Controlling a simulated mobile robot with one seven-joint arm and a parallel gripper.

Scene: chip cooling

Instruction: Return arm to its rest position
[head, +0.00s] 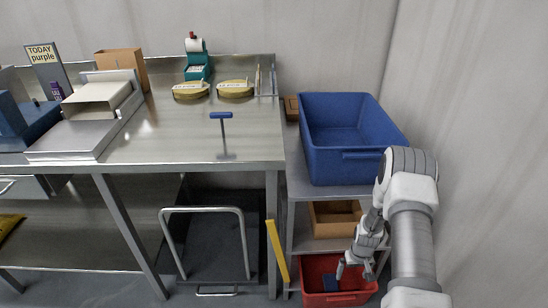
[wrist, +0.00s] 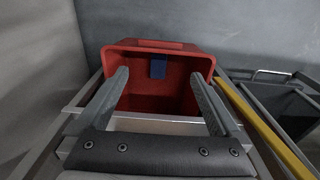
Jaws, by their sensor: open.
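My gripper (wrist: 160,108) is open, with its two fingers spread apart and nothing between them. In the head view my gripper (head: 354,272) hangs low at the right, at the end of my arm, over the red bin (head: 366,298) on the floor level. In the wrist view the red bin (wrist: 165,47) lies beyond the fingertips. A small dark blue item (wrist: 158,68) is in the red bin; it also shows in the head view (head: 330,283). Whether the fingers reach inside the bin rim is unclear.
A large blue bin (head: 345,155) stands on the shelf top above, beside my arm. A cardboard box (head: 334,222) sits on the lower shelf. A yellow bar (head: 277,251) leans just left of the red bin. A steel table (head: 180,130) and a cart (head: 207,245) stand left.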

